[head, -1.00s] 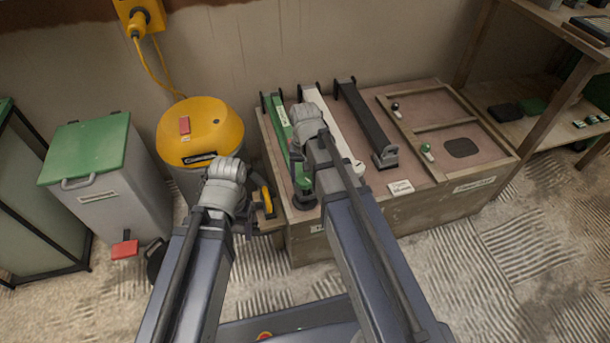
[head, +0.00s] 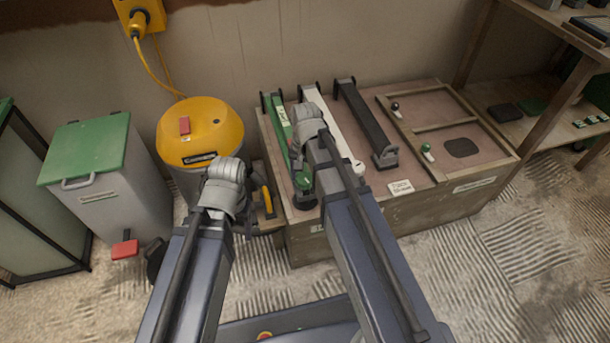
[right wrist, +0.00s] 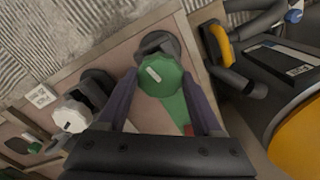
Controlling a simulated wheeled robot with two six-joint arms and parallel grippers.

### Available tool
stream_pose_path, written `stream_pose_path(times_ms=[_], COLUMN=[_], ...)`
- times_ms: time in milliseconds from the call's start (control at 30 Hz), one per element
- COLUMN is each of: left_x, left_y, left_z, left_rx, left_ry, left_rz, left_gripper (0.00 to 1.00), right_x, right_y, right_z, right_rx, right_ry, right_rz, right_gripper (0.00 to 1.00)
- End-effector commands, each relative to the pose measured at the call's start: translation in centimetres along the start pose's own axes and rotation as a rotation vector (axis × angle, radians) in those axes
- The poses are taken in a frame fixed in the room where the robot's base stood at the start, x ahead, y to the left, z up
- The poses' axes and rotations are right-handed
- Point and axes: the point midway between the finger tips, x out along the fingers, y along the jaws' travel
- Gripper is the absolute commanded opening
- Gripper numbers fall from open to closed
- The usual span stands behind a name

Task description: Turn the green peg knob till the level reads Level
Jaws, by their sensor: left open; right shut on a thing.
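The green peg knob (right wrist: 160,75) has a pale mark on its face and sits at the near end of a long green bar (head: 281,118) on the bench. My right gripper (right wrist: 158,88) has its two fingers on either side of this knob and is shut on it. In the head view the knob (head: 303,181) shows beside my right arm, which hides part of the bar. I cannot make out a level reading. My left gripper (head: 246,218) is open, left of the bench; its fingers are mostly hidden behind the wrist.
A white bar (head: 333,124) with a white knob (right wrist: 70,115) and a black bar (head: 366,124) lie to the right. A yellow-topped drum (head: 225,128) and a green-lidded bin (head: 85,155) stand left. A yellow-handled tool (head: 267,200) is beside the bench.

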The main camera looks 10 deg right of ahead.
Motion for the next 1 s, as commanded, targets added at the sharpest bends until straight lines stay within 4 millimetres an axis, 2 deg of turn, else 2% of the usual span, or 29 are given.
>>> stream_pose_path(times_ms=[33,67,300,667,867,1000], left_x=[0.0,0.0,0.0,-0.3,-1.7,-3.3], left_y=[0.0,0.0,0.0,0.0,-0.2,-0.4], left_z=[0.0,0.0,0.0,0.0,0.1,0.2], left_rx=[0.0,0.0,0.0,0.0,-0.002,-0.005], left_ry=[0.0,0.0,0.0,0.0,-0.001,-0.002], left_rz=[0.0,0.0,0.0,0.0,-0.002,-0.003], left_gripper=[0.7,0.7,0.7,0.7,0.7,0.7], right_x=[0.0,0.0,0.0,-0.3,-1.7,-3.4], right_y=[0.0,0.0,0.0,0.0,0.0,0.0], right_z=[0.0,0.0,0.0,0.0,0.0,0.0], right_rx=[0.0,0.0,-0.001,-0.001,-0.001,-0.001], right_ry=[0.0,0.0,0.0,0.0,0.0,0.0], right_rz=[0.0,0.0,0.0,0.0,0.0,0.0], right_gripper=[0.12,0.7,0.97,0.97,0.97,0.97])
